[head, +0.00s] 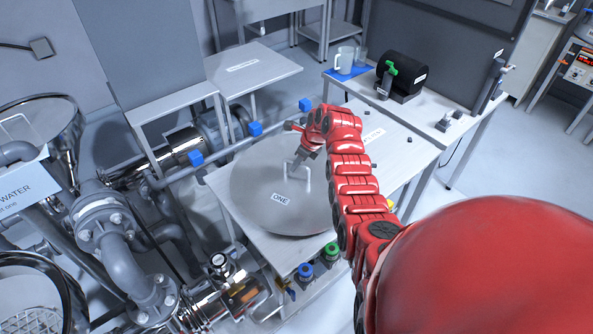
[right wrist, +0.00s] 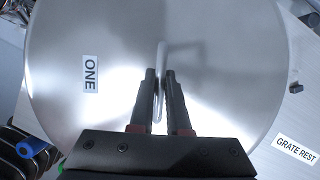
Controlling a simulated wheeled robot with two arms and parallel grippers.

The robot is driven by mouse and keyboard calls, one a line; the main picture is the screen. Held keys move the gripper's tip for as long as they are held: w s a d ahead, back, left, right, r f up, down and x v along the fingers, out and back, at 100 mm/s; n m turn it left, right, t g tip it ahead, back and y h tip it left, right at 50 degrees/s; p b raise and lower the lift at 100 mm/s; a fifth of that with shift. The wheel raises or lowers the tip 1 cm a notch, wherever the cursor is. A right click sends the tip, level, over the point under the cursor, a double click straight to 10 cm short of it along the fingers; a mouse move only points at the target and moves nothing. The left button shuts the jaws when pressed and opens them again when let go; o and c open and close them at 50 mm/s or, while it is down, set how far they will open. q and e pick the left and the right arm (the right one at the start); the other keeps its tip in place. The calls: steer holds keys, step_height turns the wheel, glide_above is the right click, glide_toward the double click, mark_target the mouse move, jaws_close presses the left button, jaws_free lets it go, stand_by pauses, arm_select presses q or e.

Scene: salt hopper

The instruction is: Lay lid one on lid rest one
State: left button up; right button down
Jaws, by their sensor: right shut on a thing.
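Lid one (head: 256,178) is a large round grey metal disc with a label "ONE" and an upright bar handle. It also fills much of the right wrist view (right wrist: 210,50). My right gripper (head: 300,163) comes down over the lid, shut on its handle (head: 309,184). In the right wrist view my fingers (right wrist: 160,76) stand on either side of the handle. I cannot tell whether the lid is resting or slightly raised; what is under it is hidden. A bare grey side table (head: 265,75) with a label too small to read may be lid rest one. My left gripper is not in view.
The bench right of the lid carries a "GRATE REST" label (right wrist: 296,149). Blue blocks (head: 256,128) sit along a rail behind the lid. Pipes and valves (head: 110,225) crowd the left. A mug (head: 345,60) and black cylinder (head: 402,73) stand on the back-right table.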

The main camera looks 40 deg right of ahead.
mark_target(296, 176)
steer(key=shift+f+p, duration=0.4)
steer(key=shift+f, duration=1.3)
steer(key=c, duration=0.9)
jaws_free()
